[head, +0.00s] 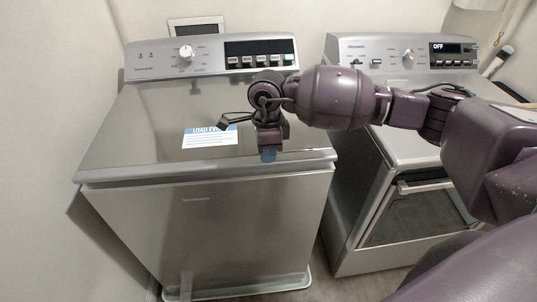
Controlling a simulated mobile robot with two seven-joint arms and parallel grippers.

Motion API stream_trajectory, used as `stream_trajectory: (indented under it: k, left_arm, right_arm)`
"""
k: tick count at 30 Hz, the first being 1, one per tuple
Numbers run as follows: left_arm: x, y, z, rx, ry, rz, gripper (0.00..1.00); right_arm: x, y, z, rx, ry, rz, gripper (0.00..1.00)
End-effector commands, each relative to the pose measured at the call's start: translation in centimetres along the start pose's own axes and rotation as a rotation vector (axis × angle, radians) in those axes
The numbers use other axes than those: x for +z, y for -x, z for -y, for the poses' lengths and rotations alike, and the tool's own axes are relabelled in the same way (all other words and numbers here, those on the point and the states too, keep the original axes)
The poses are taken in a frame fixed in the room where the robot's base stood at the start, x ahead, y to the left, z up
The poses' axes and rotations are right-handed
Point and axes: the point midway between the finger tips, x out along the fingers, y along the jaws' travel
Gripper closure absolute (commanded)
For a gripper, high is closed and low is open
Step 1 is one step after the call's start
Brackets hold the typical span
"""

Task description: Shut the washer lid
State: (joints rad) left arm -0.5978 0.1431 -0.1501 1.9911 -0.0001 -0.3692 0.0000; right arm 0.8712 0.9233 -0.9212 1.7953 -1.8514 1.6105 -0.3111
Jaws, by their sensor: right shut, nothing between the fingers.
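The washer (215,235) stands at the left, a grey topload machine with a control panel at its back. Its lid (140,125) lies flat across the top, and I see no gap under its front edge. A blue and white label (208,138) is on the lid. My right gripper (268,155) points down over the front right part of the lid, close to its front edge. My left gripper is out of view.
A second machine (400,215) with a front window and its own control panel (405,55) stands close at the right. My right arm reaches across above it. A wall borders the washer at the left. The left part of the lid is clear.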

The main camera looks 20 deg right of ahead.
Motion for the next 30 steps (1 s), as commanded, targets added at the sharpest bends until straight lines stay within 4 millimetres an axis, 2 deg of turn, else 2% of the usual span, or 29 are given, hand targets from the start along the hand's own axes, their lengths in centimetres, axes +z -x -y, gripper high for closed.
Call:
stream_trajectory:
  k: [1,3,15,19,24,28,30]
  left_arm:
    - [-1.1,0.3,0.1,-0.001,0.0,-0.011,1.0]
    - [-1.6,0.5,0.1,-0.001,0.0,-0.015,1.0]
    - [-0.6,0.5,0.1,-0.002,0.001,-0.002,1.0]
    - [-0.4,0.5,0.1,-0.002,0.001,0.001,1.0]
    - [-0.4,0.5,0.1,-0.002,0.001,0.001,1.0]
    - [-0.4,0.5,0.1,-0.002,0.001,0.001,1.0]
    - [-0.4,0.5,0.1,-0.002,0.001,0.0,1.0]
  right_arm:
    - [0.0,2.0,0.3,-0.016,-0.002,0.005,1.0]
    - [-0.1,3.5,0.5,-0.022,-0.003,0.008,1.0]
    - [-0.1,10.7,-0.2,-0.023,-0.002,0.006,1.0]
    - [-0.1,12.1,-0.2,-0.023,-0.003,0.006,1.0]
    - [-0.1,12.8,-0.3,-0.023,-0.004,0.006,1.0]
    - [0.0,12.7,-0.5,-0.017,-0.003,0.011,1.0]
    - [0.5,12.0,-0.9,0.008,0.0,0.038,1.0]
